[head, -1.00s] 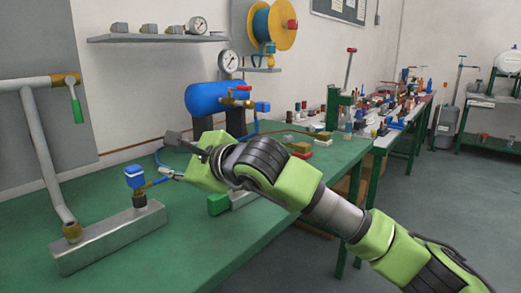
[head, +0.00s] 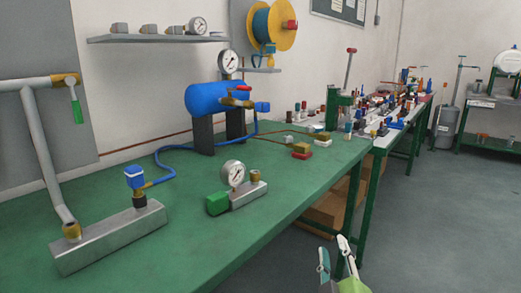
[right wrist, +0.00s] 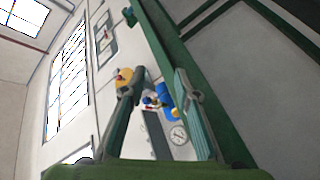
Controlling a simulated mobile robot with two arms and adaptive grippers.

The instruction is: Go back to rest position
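My right gripper (head: 336,254) is low in the head view, right of the table's front edge and over the floor. Its two fingers are apart with nothing between them. In the right wrist view the right gripper (right wrist: 159,82) also shows spread, empty fingers. It is clear of the green table (head: 215,240). My left gripper is not in view.
On the table are a metal block with a gauge (head: 233,174), a long grey manifold (head: 108,240) with a pipe, and a blue tank (head: 209,98) with a blue hose (head: 172,168). Grey floor (head: 440,220) is open at right.

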